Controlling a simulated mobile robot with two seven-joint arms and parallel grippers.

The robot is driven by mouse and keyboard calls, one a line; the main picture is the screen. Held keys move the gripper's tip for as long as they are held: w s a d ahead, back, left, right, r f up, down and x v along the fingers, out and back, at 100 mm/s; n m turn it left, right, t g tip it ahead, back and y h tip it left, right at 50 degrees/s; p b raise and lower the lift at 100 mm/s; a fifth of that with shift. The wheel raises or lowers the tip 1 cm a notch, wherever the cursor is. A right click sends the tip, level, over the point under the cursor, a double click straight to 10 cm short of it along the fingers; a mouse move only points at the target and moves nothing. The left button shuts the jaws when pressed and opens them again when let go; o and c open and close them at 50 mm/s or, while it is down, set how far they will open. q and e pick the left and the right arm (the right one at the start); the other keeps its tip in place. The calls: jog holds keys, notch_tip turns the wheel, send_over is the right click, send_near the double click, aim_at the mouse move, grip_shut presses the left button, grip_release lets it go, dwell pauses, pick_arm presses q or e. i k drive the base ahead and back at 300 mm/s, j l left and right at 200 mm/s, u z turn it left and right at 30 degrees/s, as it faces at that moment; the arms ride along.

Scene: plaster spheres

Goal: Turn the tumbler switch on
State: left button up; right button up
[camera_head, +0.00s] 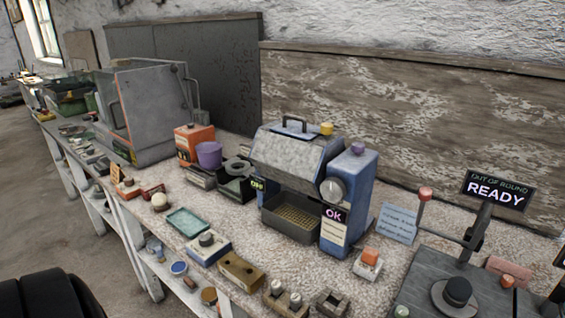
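A blue machine with a grey speckled hinged lid (292,155) stands on the bench right of centre and looks like the tumbler. Its blue side housing (358,185) carries a round grey knob (333,190), a purple button (357,148) on top and a lit "OK" label (334,215). A small white block with an orange top (368,257) sits on the bench in front of it. I cannot tell for sure which of these is the tumbler switch, or its position. Neither of my grippers is in view.
The long bench (165,245) is crowded. A grey hooded cabinet (145,110) stands at left, and a teal tray (189,222) and small blocks line the front edge. At right are a lever with a red knob (425,194) and a "READY" sign (496,190).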

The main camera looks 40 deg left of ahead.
aim_at(205, 239)
jog(key=u, duration=1.95)
